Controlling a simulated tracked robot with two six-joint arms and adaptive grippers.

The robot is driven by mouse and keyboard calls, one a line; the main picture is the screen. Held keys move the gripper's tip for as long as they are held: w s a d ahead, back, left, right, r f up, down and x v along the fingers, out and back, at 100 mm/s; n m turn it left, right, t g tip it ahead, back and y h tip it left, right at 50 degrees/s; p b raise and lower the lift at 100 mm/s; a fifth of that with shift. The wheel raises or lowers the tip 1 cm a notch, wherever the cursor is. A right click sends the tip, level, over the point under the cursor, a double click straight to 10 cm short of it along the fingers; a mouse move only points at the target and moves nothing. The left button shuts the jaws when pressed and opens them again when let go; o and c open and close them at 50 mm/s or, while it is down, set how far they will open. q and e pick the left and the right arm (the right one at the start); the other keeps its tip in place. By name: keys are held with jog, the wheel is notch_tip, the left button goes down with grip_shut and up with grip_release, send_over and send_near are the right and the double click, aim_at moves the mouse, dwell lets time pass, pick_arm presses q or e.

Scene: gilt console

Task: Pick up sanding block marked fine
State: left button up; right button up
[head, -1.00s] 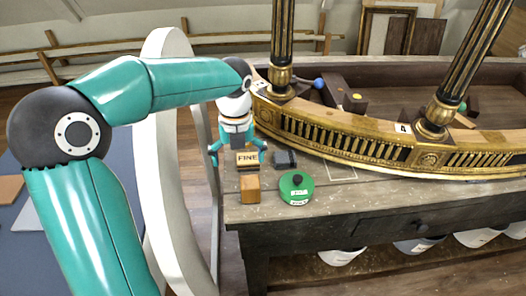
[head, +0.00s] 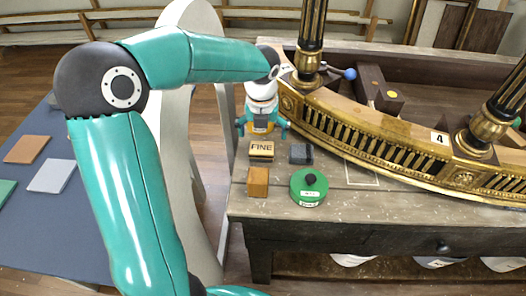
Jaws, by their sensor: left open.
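The sanding block marked FINE (head: 261,150) lies on the worn wooden bench, its dark letters on a pale top facing up. My left gripper (head: 263,130) is open, its teal fingers spread wide. In the picture it shows just above the block, with one finger to each side of the block's width; the block is not in its grip. How high it is over the bench I cannot tell exactly. My right gripper does not show.
A dark grey block (head: 300,154) sits close right of the FINE block. A wooden block (head: 258,182) and a round green tin (head: 309,187) stand nearer. The curved gilt console (head: 385,148) bounds the back and right. The bench (head: 340,208) has bare room in front.

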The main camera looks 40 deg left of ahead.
aim_at(262, 147)
pick_arm(q)
notch_tip(262, 147, down, 5)
jog(key=shift+s+f, duration=0.1)
jog(key=shift+s, duration=0.05)
jog(key=shift+f, duration=0.5)
jog(key=c, duration=1.2)
jog(key=shift+c, duration=0.2)
jog(key=shift+r, duration=0.2)
notch_tip(262, 147, up, 20)
jog(key=p, duration=0.1)
jog(key=shift+f, duration=0.1)
